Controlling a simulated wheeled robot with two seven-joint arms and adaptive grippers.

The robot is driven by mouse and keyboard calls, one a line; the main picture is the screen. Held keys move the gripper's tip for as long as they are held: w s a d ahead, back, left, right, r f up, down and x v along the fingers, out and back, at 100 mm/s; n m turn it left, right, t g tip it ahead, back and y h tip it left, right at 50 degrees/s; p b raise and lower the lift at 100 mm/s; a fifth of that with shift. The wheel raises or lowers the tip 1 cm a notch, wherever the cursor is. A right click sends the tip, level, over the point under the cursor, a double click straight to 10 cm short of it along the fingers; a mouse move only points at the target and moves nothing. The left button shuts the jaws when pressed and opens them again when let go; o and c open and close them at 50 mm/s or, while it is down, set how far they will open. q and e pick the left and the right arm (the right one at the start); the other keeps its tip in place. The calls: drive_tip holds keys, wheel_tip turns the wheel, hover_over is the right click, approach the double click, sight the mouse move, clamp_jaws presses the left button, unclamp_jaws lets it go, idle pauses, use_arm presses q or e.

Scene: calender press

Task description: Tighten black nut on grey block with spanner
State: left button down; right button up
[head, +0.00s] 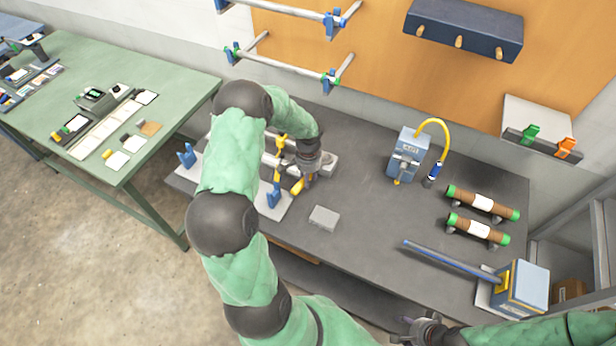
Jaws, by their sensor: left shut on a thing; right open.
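My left gripper (304,180) points down over the left part of the dark workbench, next to a pale fixture. It is shut on a yellow piece (297,187), which looks like the spanner; its ends are partly hidden by the gripper and arm. A light grey block (325,163) sits just right of and behind the gripper. A second, flat grey block (324,217) lies in front on the bench, apart from it. I cannot make out the black nut. My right gripper (412,333) is open at the bottom edge, in front of the bench, partly cut off.
The pale fixture has blue brackets (187,155). A blue box (407,155) with a yellow hose, two brown rolls (479,229) with green ends, and a blue-yellow device (520,288) with a long blue bar stand to the right. The bench middle is clear. A green table (62,85) is at left.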

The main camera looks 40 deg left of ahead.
use_arm(q)
drive_tip(key=shift+w+r, duration=0.1)
drive_tip(key=shift+w, duration=0.1)
drive_tip(key=shift+w+d+n+b, duration=0.1)
drive_tip(key=shift+d+n+b, duration=0.3)
drive_tip(key=shift+n, duration=0.1)
drive_tip(key=shift+d, duration=0.2)
drive_tip(key=shift+r, duration=0.2)
wheel_tip(320, 180, up, 4)
drive_tip(key=p, duration=0.2)
drive_tip(key=shift+r+p, duration=0.25)
drive_tip(key=shift+p, duration=0.15)
idle(0.4)
